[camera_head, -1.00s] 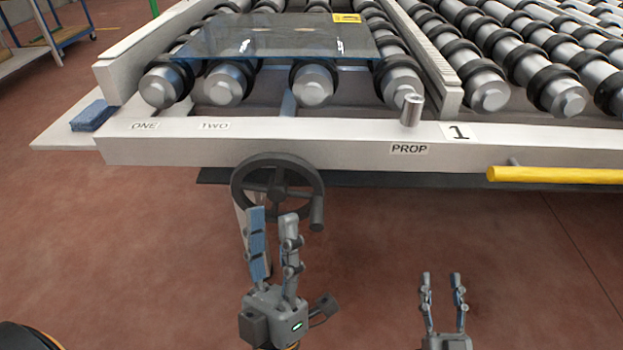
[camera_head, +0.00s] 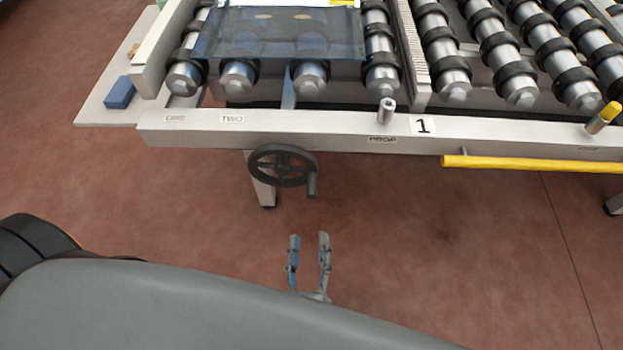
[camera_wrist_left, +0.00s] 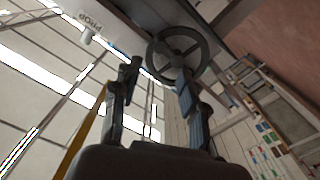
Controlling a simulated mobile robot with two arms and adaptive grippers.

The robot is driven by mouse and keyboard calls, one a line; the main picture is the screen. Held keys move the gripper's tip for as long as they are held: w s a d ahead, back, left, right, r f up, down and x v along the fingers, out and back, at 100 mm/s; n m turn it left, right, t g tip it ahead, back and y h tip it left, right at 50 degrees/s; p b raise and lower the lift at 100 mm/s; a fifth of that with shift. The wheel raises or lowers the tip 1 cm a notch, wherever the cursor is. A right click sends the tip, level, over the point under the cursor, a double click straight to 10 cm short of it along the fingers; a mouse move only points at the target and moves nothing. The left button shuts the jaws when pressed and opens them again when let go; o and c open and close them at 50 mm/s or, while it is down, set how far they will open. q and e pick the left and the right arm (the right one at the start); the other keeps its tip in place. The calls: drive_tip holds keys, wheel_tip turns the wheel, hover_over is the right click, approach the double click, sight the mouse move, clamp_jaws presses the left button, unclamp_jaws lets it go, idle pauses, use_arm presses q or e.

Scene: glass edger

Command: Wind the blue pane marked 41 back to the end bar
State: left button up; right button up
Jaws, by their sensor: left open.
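The blue-tinted glass pane (camera_head: 280,38) lies on the rollers at the top left of the head view. Its far edge and yellow label (camera_head: 345,2) are cut off, and no 41 is readable. The dark handwheel (camera_head: 283,167) with a crank knob (camera_head: 312,185) hangs under the frame's front rail, below the label TWO. My left gripper (camera_head: 309,238) is open and empty, below and in front of the handwheel, apart from it in the head view. In the left wrist view the handwheel (camera_wrist_left: 178,55) shows beyond the open fingers (camera_wrist_left: 158,75). My right gripper is out of view.
The front rail (camera_head: 340,135) carries labels ONE, TWO, PROP and 1. A metal peg (camera_head: 387,110) stands above PROP. A yellow bar (camera_head: 530,163) sticks out at the right. A blue block (camera_head: 119,92) lies on the left ledge. The red floor before the rail is clear.

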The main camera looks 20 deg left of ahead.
sight(311, 186)
use_arm(q)
drive_tip(key=p+x, duration=0.1)
drive_tip(key=x, duration=1.1)
drive_tip(key=shift+w+a, duration=0.15)
drive_tip(key=shift+w, duration=0.25)
drive_tip(key=shift+c, duration=0.5)
clamp_jaws()
